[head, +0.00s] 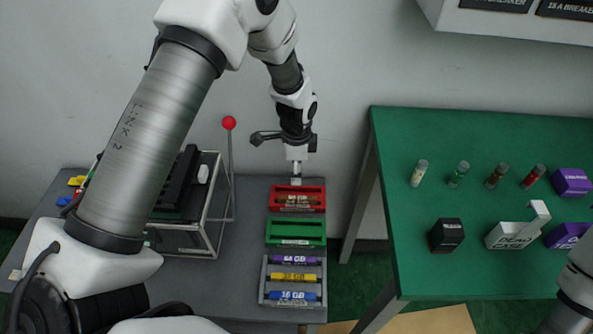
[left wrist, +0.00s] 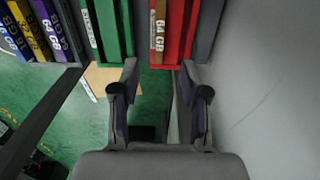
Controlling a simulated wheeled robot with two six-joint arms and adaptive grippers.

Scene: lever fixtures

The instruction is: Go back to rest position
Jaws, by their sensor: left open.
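My left gripper (head: 296,172) hangs at the back edge of the grey table, just behind the red tray (head: 274,207) in the head view. In the left wrist view its two fingers (left wrist: 158,72) are spread apart with nothing between them, and their tips point toward the red tray (left wrist: 174,58) and green tray (left wrist: 116,58). My left arm reaches across the left half of the head view. My right gripper is not in view; only a piece of my right arm shows at the lower right edge.
The green tray (head: 295,243) looks empty; the grey tray (head: 264,283) holds purple, yellow and blue modules. A red-knobbed lever (head: 229,123) rises beside a framed box (head: 216,225). The green table (head: 400,140) carries tubes and small boxes.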

